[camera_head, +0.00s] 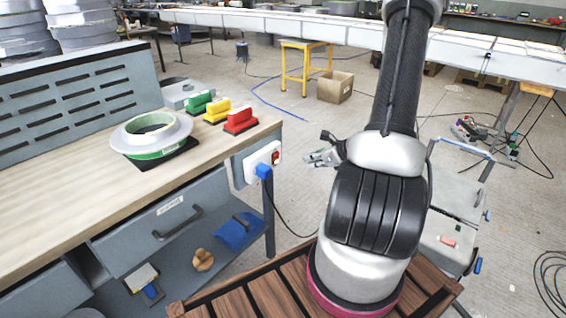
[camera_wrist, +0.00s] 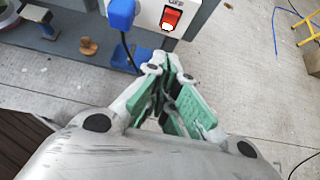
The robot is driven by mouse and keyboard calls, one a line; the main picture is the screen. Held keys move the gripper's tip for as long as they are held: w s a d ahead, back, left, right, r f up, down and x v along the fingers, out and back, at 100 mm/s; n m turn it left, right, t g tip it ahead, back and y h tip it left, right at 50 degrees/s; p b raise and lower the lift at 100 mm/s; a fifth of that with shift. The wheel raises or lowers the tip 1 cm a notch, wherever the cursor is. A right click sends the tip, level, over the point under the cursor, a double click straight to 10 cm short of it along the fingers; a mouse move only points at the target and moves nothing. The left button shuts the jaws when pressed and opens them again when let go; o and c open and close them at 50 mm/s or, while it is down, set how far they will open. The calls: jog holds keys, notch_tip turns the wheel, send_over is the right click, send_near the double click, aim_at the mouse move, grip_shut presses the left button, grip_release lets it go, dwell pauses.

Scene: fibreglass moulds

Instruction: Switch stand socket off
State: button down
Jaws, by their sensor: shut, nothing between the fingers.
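The stand socket (camera_head: 262,161) is a white box on the end of the grey workbench, with a red rocker switch (camera_head: 276,158) and a blue plug (camera_head: 263,171) in it. In the wrist view the red switch (camera_wrist: 171,18) is at the top centre, its lower part bright, with the blue plug (camera_wrist: 122,13) to its left. My gripper (camera_head: 312,158) is to the right of the socket, apart from it. In the wrist view my gripper (camera_wrist: 168,62) is shut and empty, its tips below the switch. I cannot tell the exact gap.
The workbench (camera_head: 60,190) carries a round mould (camera_head: 150,135) and green, yellow and red blocks (camera_head: 240,121). A black cable hangs from the plug. A cardboard box (camera_head: 335,87) and yellow stool (camera_head: 305,45) stand behind. Floor right of the socket is open.

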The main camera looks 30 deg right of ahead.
send_near(276, 159)
jog(key=w+f, duration=0.1)
jog(key=w+a+f, duration=0.1)
jog(key=f, duration=0.1)
jog(key=w+f, duration=0.1)
jog(key=f, duration=0.1)
jog(key=shift+w+a+f, duration=0.1)
jog(key=shift+w+a, duration=0.05)
jog(key=shift+w, duration=0.15)
jog(key=shift+w+a, duration=0.15)
jog(key=shift+w, duration=0.2)
jog(key=shift+r, duration=0.3)
jog(key=shift+r, duration=0.65)
